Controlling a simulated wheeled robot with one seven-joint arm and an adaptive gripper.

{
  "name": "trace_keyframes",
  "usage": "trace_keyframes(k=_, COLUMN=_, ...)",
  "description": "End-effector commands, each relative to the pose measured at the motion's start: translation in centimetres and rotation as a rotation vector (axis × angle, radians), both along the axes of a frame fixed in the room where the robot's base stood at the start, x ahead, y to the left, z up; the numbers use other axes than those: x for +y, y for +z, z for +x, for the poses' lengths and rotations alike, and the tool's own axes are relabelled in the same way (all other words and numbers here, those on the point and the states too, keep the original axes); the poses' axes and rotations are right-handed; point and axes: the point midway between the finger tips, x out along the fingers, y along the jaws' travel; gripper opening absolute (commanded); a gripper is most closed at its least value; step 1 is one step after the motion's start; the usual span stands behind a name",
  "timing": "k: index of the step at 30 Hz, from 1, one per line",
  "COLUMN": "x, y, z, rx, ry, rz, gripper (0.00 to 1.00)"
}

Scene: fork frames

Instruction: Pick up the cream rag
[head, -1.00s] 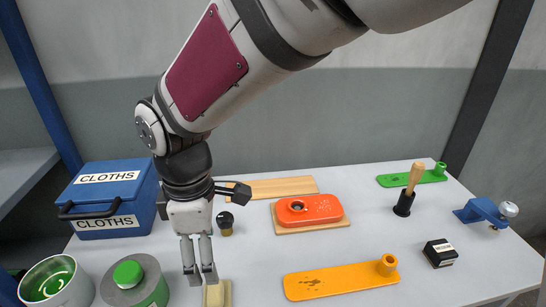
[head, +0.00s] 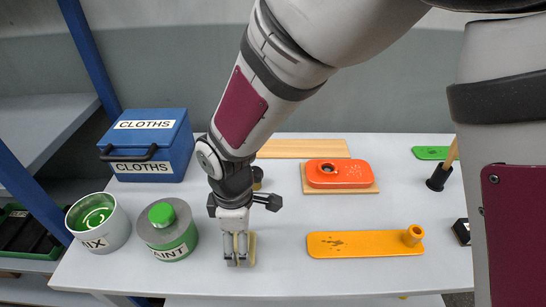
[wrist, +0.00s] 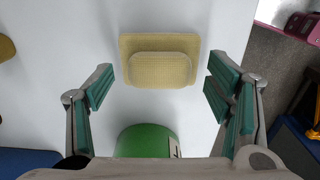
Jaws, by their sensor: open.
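The cream rag (wrist: 160,68) is a small folded pad lying flat on the white table, one layer stacked on a larger one. In the head view the rag (head: 252,250) is mostly hidden behind my gripper (head: 239,263), which points down over it close to the tabletop. In the wrist view my gripper (wrist: 158,86) is open, with one finger on each side of the rag. Clear gaps show between the fingers and the cloth, and nothing is held.
The green-topped paint tin (head: 168,232) stands just left of my gripper, with the mix pot (head: 97,222) beyond it. The blue cloths box (head: 152,145) is behind. An orange tray (head: 355,244) lies to the right and a red dish (head: 338,174) farther back. Table between is clear.

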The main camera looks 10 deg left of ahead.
Motion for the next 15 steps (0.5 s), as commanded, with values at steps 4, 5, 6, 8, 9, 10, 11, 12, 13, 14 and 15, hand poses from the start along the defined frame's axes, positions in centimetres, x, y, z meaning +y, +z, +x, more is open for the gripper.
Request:
trace_keyframes(k=4, x=-0.02, y=-0.94, z=0.03, rx=0.000, ry=0.000, rz=0.000, gripper=0.73)
trace_keyframes(k=5, x=-0.01, y=-0.97, z=0.04, rx=-0.001, ry=-0.001, rz=0.000, gripper=0.73)
trace_keyframes(k=6, x=-0.01, y=-0.98, z=0.05, rx=-0.001, ry=-0.001, rz=0.001, gripper=0.73)
trace_keyframes(k=8, x=-0.01, y=-0.96, z=0.05, rx=-0.001, ry=-0.001, rz=0.001, gripper=0.73)
trace_keyframes(k=9, x=-0.01, y=-0.96, z=0.04, rx=-0.001, ry=-0.001, rz=0.001, gripper=0.73)
trace_keyframes(k=10, x=-0.01, y=-0.95, z=0.04, rx=-0.001, ry=-0.001, rz=0.000, gripper=0.73)
trace_keyframes(k=11, x=-0.01, y=-0.95, z=0.04, rx=-0.001, ry=-0.001, rz=0.000, gripper=0.69)
trace_keyframes(k=12, x=-0.02, y=-0.95, z=0.05, rx=-0.001, ry=-0.001, rz=0.000, gripper=0.60)
trace_keyframes(k=13, x=-0.02, y=-0.95, z=0.05, rx=-0.001, ry=-0.001, rz=0.000, gripper=0.53)
trace_keyframes(k=14, x=-0.02, y=-0.95, z=0.05, rx=-0.001, ry=-0.001, rz=0.000, gripper=0.46)
trace_keyframes(k=15, x=-0.02, y=-0.94, z=0.05, rx=-0.001, ry=-0.001, rz=0.000, gripper=0.37)
